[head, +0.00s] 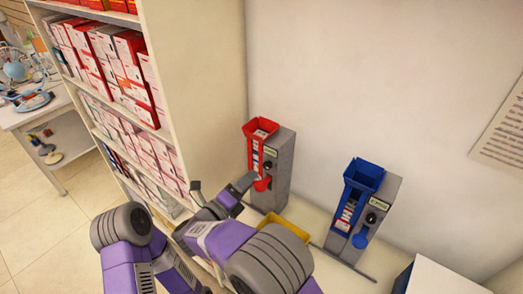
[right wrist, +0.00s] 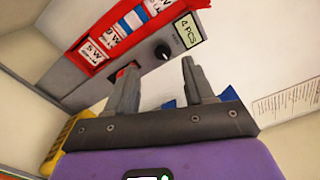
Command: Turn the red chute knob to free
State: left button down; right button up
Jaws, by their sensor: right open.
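The red chute (head: 261,127) is a red channel on a grey dispenser (head: 283,165) standing against the wall. Its small black knob (head: 268,165) is on the dispenser's front; the knob (right wrist: 163,52) also shows in the right wrist view, below a "4 PCS" label. The knob's setting is too small to read. My right gripper (head: 222,183) is in front of this dispenser. In the right wrist view its two fingers (right wrist: 158,65) are apart and empty, with the knob just beyond the gap between their tips, apparently not touched. My left gripper does not show.
A second dispenser with a blue chute (head: 364,174) stands to the right. A yellow bin (head: 284,237) sits below the red dispenser. A tall shelf (head: 193,70) of red-and-white boxes is close on the left. A white box (head: 445,277) is at lower right.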

aim_at(265, 166)
jog(key=x, duration=0.5)
jog(key=shift+d+r, duration=0.1)
jog(key=shift+d, duration=0.25)
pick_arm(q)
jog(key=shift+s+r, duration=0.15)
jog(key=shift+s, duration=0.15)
pick_arm(e)
jog(key=shift+w+d, duration=0.35)
jog(key=shift+w, duration=0.25)
grip_shut()
